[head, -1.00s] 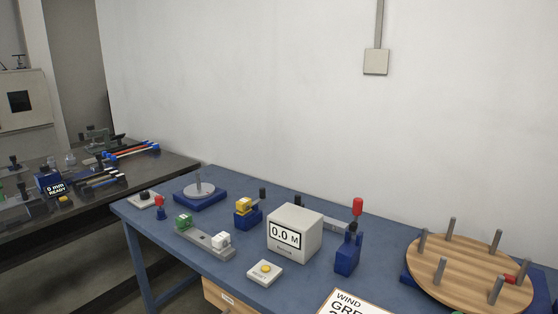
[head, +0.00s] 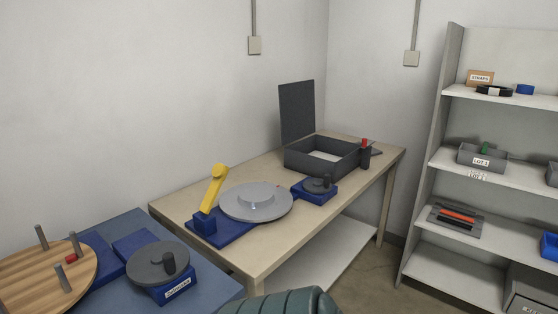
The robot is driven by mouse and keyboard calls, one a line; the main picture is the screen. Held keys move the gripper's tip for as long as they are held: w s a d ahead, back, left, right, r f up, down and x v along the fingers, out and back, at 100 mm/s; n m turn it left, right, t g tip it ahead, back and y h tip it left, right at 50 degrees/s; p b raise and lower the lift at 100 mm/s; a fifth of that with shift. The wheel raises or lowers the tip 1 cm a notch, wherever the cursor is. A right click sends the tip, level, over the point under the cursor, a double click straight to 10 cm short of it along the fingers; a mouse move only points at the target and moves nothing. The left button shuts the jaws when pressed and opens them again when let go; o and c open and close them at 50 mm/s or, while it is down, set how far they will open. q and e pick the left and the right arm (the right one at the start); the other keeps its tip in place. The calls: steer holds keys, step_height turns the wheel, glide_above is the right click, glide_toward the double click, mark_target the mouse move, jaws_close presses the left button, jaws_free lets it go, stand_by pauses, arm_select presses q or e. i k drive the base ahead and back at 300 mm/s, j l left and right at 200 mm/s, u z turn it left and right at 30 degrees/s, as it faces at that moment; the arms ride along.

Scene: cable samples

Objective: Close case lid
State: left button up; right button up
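A dark grey case (head: 318,157) sits at the far end of the wooden table, near the corner of the room. Its lid (head: 297,112) stands upright at the back left side, so the case is open. A pale surface shows inside the case. Neither of my grippers shows in the head view.
The wooden table (head: 270,244) also bears a grey turntable (head: 256,201) with a yellow lever (head: 214,186), a blue block with a dark disc (head: 315,189) and a red-topped post (head: 364,153). A shelf unit (head: 448,92) stands right. A green rounded thing (head: 285,303) is at the bottom edge.

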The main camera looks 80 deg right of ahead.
mark_target(296, 99)
steer(key=z, duration=3.05)
steer(key=i+l+u, duration=0.15)
steer(key=u, duration=0.2)
steer(key=l+u, duration=0.35)
steer(key=i+l+u, duration=0.15)
steer(key=l, duration=0.4)
steer(key=i+l+u, duration=0.1)
steer(key=l, duration=0.5)
steer(key=l+u, duration=0.15)
steer(key=l, duration=0.4)
steer(key=i+l, duration=0.1)
steer(key=l, duration=0.6)
steer(key=i+l, duration=0.1)
steer(key=l, duration=0.65)
steer(key=i+l, duration=0.1)
steer(key=l, duration=0.6)
steer(key=u, duration=0.05)
